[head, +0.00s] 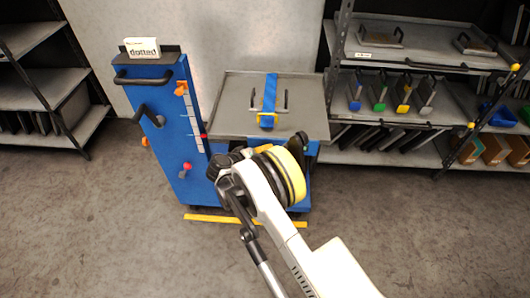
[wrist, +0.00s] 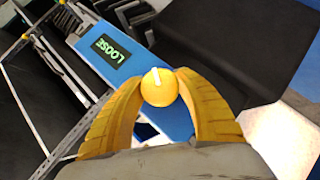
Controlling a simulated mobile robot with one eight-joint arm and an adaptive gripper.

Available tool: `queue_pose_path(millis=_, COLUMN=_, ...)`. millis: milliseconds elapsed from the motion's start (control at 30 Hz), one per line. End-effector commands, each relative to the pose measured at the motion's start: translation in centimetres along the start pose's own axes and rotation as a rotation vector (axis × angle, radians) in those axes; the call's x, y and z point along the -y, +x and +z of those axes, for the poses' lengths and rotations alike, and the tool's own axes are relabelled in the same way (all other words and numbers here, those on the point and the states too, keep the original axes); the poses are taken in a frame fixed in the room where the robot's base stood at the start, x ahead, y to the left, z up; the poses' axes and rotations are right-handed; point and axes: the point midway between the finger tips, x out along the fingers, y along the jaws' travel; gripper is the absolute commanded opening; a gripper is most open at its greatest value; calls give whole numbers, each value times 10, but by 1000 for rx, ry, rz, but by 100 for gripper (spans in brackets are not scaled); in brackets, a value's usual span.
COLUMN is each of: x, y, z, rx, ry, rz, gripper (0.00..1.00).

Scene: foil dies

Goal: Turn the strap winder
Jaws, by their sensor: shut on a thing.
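In the wrist view, my gripper (wrist: 160,78) has its two yellow ribbed fingers shut on a round yellow knob with a white mark, the strap winder (wrist: 158,92). A small display reading "LOOSE" (wrist: 110,50) in green sits on the blue panel to the knob's left. In the head view, a blue strap (head: 270,92) runs across the tray of the blue cart, over a handled item, with a yellow buckle (head: 267,119) at its near end. My arm covers the cart's near right side, so the winder and my fingertips are hidden there.
The blue cart (head: 172,135) has a tall left panel with knobs, a handle and a box marked "dotted" (head: 142,48) on top. Shelves with dies and colored handles (head: 405,95) stand at right, another rack (head: 45,85) at left. The floor in front is clear.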

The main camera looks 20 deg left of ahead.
Motion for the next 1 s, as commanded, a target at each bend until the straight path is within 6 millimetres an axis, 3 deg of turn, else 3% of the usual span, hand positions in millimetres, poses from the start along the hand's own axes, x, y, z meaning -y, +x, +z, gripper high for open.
queue_pose_path(millis=667, x=0, y=-1, z=-1, rx=-2, ry=-42, rz=40, gripper=7)
queue_pose_path(millis=700, x=0, y=-1, z=-1, rx=-2, ry=-42, rz=40, gripper=49)
queue_pose_path(millis=733, x=0, y=-1, z=-1, rx=-2, ry=-41, rz=40, gripper=58)
queue_pose_path(millis=767, x=0, y=-1, z=-1, rx=-2, ry=-41, rz=40, gripper=64)
queue_pose_path(millis=1000, x=0, y=0, z=0, rx=-1, ry=-41, rz=40, gripper=64)
